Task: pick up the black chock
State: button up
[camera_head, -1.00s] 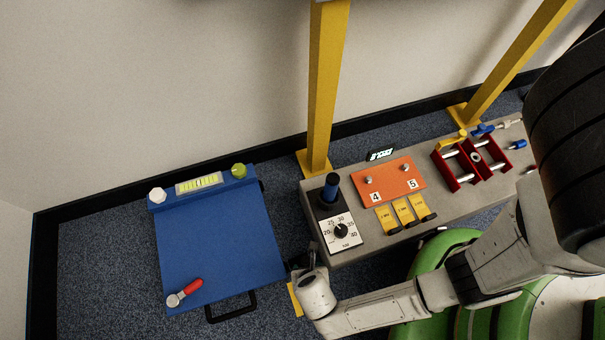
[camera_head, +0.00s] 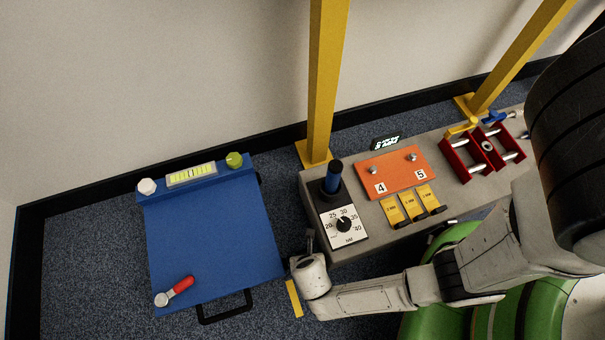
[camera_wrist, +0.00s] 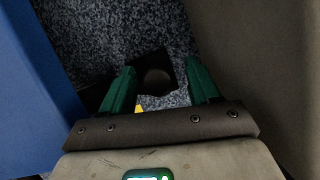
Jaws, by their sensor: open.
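A black block with a rounded hollow in its top, which looks like the chock (camera_wrist: 157,77), lies on the speckled carpet in the wrist view. My gripper (camera_wrist: 161,68) is open, its two green fingers on either side of the chock in the picture. I cannot tell how far above it they are, and no contact shows. In the head view my wrist hangs between the blue case and the grey bench. The chock is not distinguishable there, and the fingers are mostly hidden.
The blue case (camera_head: 210,240) stands close on the left, with a red-handled lever (camera_head: 176,290). The grey bench (camera_head: 365,239) is close on the right, carrying a dial, an orange plate (camera_head: 395,172) and red frames. A yellow floor strip (camera_head: 294,298) lies beside my wrist. Yellow posts rise behind.

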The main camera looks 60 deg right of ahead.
jog(key=shift+d+f, duration=0.1)
jog(key=shift+f, duration=0.05)
jog(key=shift+w, duration=0.1)
grip_shut()
dwell(0.4)
